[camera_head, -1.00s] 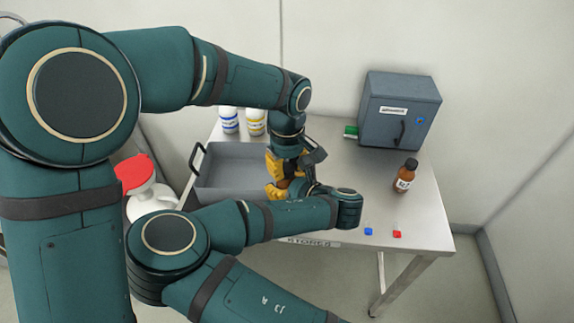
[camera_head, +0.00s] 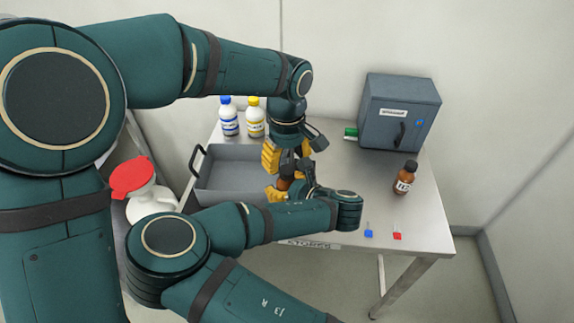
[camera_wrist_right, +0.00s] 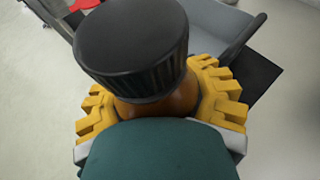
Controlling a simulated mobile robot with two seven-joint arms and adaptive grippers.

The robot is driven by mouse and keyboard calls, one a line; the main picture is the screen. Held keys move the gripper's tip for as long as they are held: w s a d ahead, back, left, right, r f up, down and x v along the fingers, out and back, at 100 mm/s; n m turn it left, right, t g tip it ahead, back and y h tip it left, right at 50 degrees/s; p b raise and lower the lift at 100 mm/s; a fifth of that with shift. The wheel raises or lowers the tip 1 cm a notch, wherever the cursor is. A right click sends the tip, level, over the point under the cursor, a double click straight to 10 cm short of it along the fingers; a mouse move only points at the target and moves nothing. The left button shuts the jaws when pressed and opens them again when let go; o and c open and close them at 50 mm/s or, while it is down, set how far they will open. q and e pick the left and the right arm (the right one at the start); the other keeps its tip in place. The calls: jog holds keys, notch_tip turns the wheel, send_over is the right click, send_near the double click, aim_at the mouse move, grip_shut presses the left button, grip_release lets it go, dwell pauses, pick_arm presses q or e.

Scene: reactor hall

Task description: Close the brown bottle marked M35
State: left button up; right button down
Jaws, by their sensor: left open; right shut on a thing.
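A brown bottle (camera_head: 285,184) is held low over the front of the table, by the tray. Its label is hidden. In the right wrist view a black ribbed cap (camera_wrist_right: 132,45) sits on the neck of the brown bottle (camera_wrist_right: 160,106). My right gripper (camera_head: 281,191) is shut around the bottle; its yellow fingers also show on both sides in the right wrist view (camera_wrist_right: 160,100). My left gripper (camera_head: 284,158) is open, pointing down just above the capped bottle. Whether it touches the cap cannot be told.
A grey tray (camera_head: 222,152) lies left of the grippers. Two white bottles, blue-capped (camera_head: 228,118) and yellow-capped (camera_head: 255,119), stand behind it. Another brown bottle (camera_head: 403,180) stands at right before a grey cabinet (camera_head: 385,118). Blue (camera_head: 369,233) and red (camera_head: 397,236) pieces lie at the front edge.

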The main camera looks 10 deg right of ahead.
aim_at(287, 169)
pick_arm(q)
jog(key=shift+r, duration=0.55)
jog(key=shift+o, duration=0.3)
jog(key=shift+r+n, duration=0.5)
jog(key=shift+r, duration=1.25)
jog(key=shift+f, duration=4.05)
grip_shut()
